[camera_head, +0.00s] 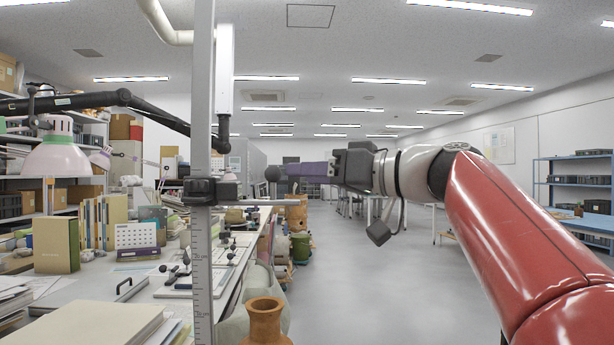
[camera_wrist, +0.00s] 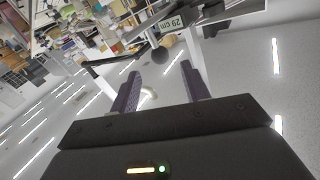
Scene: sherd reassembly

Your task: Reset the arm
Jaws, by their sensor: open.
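My gripper (camera_head: 308,169) is held up in the air in the head view, pointing left toward a tall grey measuring post (camera_head: 203,240). Its two purple-grey fingers (camera_wrist: 160,90) stand apart in the wrist view, with nothing between them. A small dark ball (camera_head: 273,173) shows just left of the fingertips in the head view. A dark ball (camera_wrist: 160,55) also shows beyond the fingers in the wrist view. I cannot tell how far it is from them.
A long white worktable (camera_head: 228,262) at left carries books, a calendar (camera_head: 136,238) and small tools. A black lamp arm (camera_head: 95,100) reaches over it. An orange clay jar (camera_head: 266,322) stands at the front. The grey floor (camera_head: 385,290) in the middle is clear.

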